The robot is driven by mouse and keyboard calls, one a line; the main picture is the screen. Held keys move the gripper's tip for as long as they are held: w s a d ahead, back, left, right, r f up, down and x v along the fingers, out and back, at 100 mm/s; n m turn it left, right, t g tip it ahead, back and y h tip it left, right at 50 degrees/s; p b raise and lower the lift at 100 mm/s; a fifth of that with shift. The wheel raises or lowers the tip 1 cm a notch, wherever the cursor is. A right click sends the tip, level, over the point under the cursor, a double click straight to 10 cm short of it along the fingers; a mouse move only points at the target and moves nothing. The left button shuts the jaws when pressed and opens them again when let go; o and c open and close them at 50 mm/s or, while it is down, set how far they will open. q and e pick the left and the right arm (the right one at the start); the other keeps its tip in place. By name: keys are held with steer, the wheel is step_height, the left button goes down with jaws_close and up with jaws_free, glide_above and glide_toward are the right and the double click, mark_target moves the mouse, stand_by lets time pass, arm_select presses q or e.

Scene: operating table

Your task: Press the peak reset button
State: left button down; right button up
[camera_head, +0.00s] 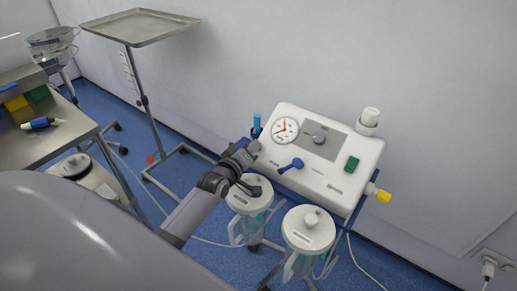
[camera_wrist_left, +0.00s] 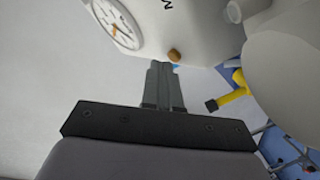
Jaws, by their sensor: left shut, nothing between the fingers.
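No readable label marks the peak reset button. In the left wrist view, a small orange-brown button (camera_wrist_left: 174,55) is on the white housing (camera_wrist_left: 190,25), near the gauge (camera_wrist_left: 116,24). My left gripper (camera_head: 254,147) is at the device's left end. Its closed, empty fingers (camera_wrist_left: 163,68) point at the small button and appear just short of it; contact is unclear. In the head view the gripper appears to hide this button.
A blue lever (camera_head: 292,165) sticks out of the device's front. A yellow fitting (camera_head: 383,196) is at its right end. Two lidded canisters (camera_head: 308,231) (camera_head: 250,195) hang below, close to my left arm. A tray stand (camera_head: 140,27) and a metal table (camera_head: 45,146) are left.

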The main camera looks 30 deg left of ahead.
arm_select(q)
steer(key=shift+w+f+b, duration=0.2)
steer(key=shift+f+b, duration=0.1)
steer(key=shift+b, duration=0.05)
stand_by(0.6)
steer(key=shift+r, duration=0.1)
steer(key=shift+s+r+p, duration=0.45)
steer(key=shift+r+p, duration=0.1)
steer(key=shift+p, duration=0.45)
steer(key=shift+r, duration=0.1)
steer(key=s+r+p, duration=0.1)
steer(key=r+p, duration=0.1)
steer(key=p, duration=0.1)
steer(key=s+r+p, duration=0.2)
steer(key=shift+a+p, duration=0.15)
steer(key=shift+p, duration=0.25)
steer(key=shift+f, duration=0.1)
